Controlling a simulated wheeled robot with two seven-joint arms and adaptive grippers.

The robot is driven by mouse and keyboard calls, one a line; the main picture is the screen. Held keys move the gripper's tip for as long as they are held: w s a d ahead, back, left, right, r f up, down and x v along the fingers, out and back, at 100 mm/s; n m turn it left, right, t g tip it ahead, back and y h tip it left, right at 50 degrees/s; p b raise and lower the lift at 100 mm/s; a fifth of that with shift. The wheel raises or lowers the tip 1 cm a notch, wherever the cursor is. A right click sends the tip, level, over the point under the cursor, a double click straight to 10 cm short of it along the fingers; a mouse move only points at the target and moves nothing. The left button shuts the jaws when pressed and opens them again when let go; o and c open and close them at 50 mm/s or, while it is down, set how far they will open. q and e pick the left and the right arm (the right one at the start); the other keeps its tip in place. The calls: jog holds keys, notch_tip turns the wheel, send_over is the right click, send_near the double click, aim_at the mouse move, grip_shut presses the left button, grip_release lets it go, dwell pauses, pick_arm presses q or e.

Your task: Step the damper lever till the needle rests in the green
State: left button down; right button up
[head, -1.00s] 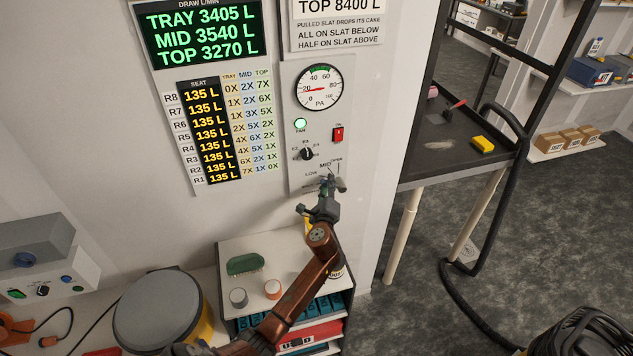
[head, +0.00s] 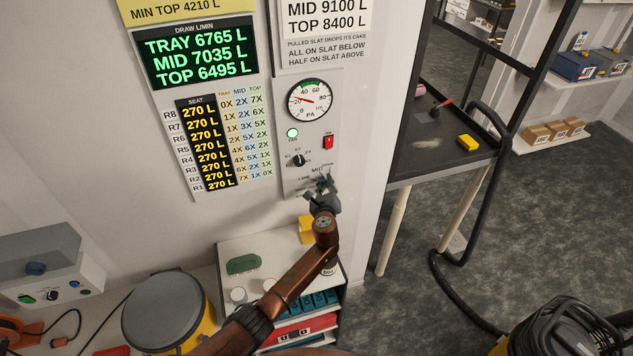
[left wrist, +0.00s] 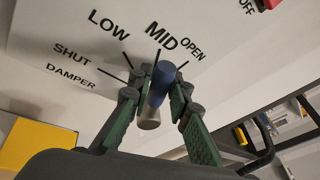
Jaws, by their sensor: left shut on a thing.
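The damper lever (left wrist: 160,82), with a blue grip and a grey end, stands out from the panel between LOW and OPEN, near the MID mark. My left gripper (left wrist: 160,90) is shut on it, one green finger on each side. In the head view my left gripper (head: 325,184) hides most of the lever at the damper scale. The round PA gauge (head: 309,99) is above it. Its red needle points up and left, near 20, below the green arc at the top of the dial. My right gripper is not in view.
A green lamp (head: 292,133), a red switch (head: 328,142) and a black knob (head: 298,160) sit between gauge and damper scale. A draw display (head: 197,52) reads TRAY 6765, MID 7035, TOP 6495. A shelf unit (head: 282,251) stands below my left arm.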

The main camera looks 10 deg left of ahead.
pick_arm(q)
jog(key=shift+r, duration=0.2)
jog(key=c, duration=1.8)
grip_release()
jog(key=shift+f, duration=0.1)
jog(key=shift+o, duration=0.2)
jog(key=v, duration=1.2)
jog(key=shift+f, duration=0.15)
